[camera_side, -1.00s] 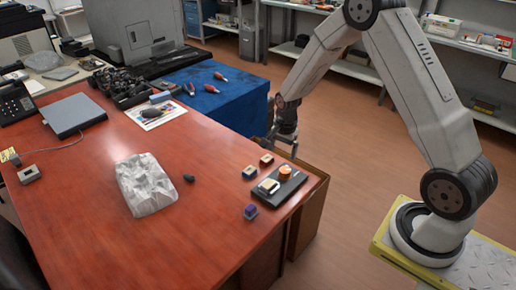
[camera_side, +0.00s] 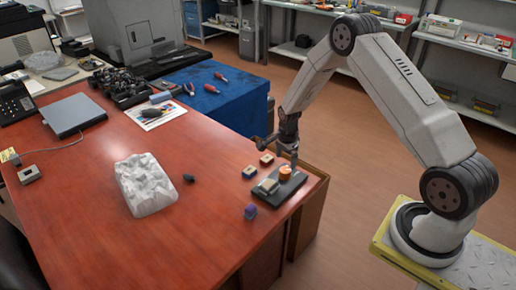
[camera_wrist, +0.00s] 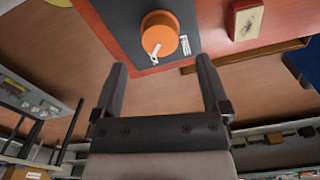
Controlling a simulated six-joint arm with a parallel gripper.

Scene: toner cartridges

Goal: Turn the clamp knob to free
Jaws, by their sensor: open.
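The orange clamp knob (camera_side: 285,171) stands on a dark fixture plate (camera_side: 290,188) near the table's right edge. In the wrist view the knob (camera_wrist: 160,33) is round, with a white pointer mark toward its lower left side and a small white label beside it on the plate. My gripper (camera_side: 287,158) is over the knob's far side in the side view. In the wrist view my gripper (camera_wrist: 160,70) is open and empty, with the knob just beyond the fingertips, between their lines. A pale block (camera_side: 269,185) sits on the plate beside the knob.
Small blocks stand near the plate: two behind it (camera_side: 249,172) (camera_side: 266,160) and a purple one (camera_side: 250,212) in front. A crumpled pale sheet-like thing (camera_side: 147,184) and a small dark object (camera_side: 189,178) lie left. A blue-covered table (camera_side: 225,100) stands behind. The middle foreground is clear.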

